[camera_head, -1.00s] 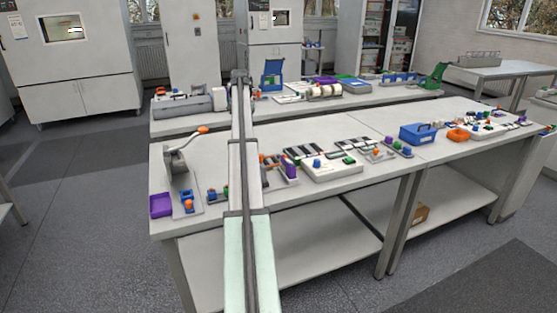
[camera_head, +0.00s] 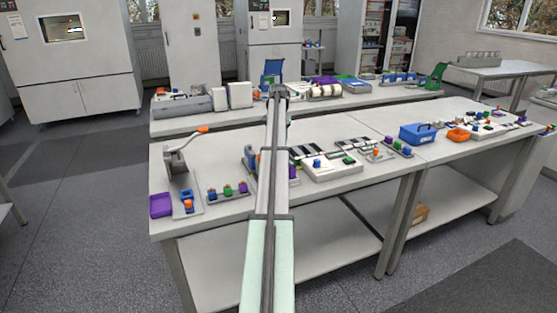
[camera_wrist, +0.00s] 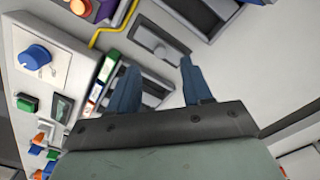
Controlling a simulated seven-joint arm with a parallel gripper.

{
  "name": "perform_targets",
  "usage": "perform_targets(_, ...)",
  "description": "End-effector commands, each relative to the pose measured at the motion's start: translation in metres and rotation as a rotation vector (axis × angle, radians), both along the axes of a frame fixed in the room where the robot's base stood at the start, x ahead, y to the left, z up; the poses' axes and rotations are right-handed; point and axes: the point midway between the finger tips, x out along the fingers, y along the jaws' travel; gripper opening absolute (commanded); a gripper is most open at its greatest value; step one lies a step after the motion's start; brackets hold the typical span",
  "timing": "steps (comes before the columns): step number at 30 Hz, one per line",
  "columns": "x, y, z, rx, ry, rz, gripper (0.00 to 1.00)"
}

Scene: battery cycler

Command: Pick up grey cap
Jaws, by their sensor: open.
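My gripper (camera_wrist: 158,66) is open in the wrist view, with two blue-grey fingers apart and nothing visibly held between them. Just beyond the fingertips lies a grey plate (camera_wrist: 146,33) with a small round grey piece (camera_wrist: 162,50) on it. This piece may be the grey cap, but I cannot tell for certain. In the head view my arm stretches over the front bench, and its fingers cannot be made out there.
A white box with a blue knob (camera_wrist: 36,56) stands at the left in the wrist view. A yellow cable (camera_wrist: 98,38) and a dark slotted tray (camera_wrist: 200,14) are near the grey plate. In the head view, a blue bin (camera_head: 417,134) stands on the front bench (camera_head: 222,150).

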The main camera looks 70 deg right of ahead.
Motion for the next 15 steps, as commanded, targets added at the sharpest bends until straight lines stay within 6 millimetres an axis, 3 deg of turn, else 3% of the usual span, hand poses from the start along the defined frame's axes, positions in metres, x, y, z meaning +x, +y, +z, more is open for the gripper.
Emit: perform_targets(15, 0.000, -0.004, -0.045, 0.002, 0.001, 0.000, 0.49)
